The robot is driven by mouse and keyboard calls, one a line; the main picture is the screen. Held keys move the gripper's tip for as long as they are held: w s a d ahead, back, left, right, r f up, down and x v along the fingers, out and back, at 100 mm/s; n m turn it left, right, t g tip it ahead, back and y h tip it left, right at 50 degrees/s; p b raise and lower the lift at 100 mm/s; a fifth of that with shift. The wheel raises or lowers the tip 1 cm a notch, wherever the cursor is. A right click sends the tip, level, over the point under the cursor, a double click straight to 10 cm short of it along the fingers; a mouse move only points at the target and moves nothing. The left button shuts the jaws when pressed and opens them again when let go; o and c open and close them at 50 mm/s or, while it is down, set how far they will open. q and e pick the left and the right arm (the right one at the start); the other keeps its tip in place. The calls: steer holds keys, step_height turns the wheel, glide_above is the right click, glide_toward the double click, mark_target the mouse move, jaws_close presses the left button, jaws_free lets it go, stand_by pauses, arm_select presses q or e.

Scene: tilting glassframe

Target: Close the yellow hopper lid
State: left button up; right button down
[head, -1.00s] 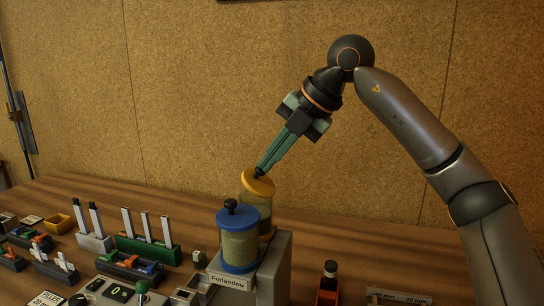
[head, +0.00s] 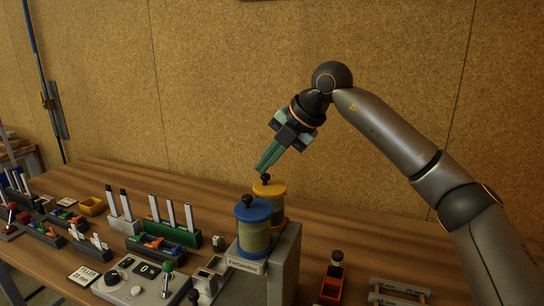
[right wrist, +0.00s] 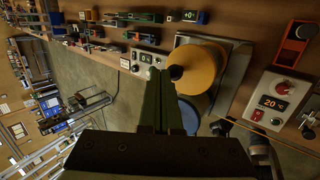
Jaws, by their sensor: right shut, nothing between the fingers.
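The yellow hopper lid (head: 271,189), with a black knob (head: 265,180), sits on the rear clear hopper and looks about level. Whether it is fully seated cannot be told. My right gripper (head: 262,171) is shut and empty, pointing down-left, with its fingertips just above the knob. In the right wrist view the lid (right wrist: 203,66) shows as an orange-yellow disc, its knob (right wrist: 176,73) close beside the fingertips (right wrist: 162,77). Whether they touch is unclear. A blue-lidded hopper (head: 253,210) stands in front of the yellow one. My left gripper is not in view.
The hoppers stand on a grey machine housing (head: 284,262). The wooden table behind is clear.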

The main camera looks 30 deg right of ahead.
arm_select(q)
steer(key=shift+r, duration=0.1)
arm_select(e)
steer(key=shift+w+a+f, duration=0.2)
steer(key=shift+f, duration=0.05)
stand_by(0.6)
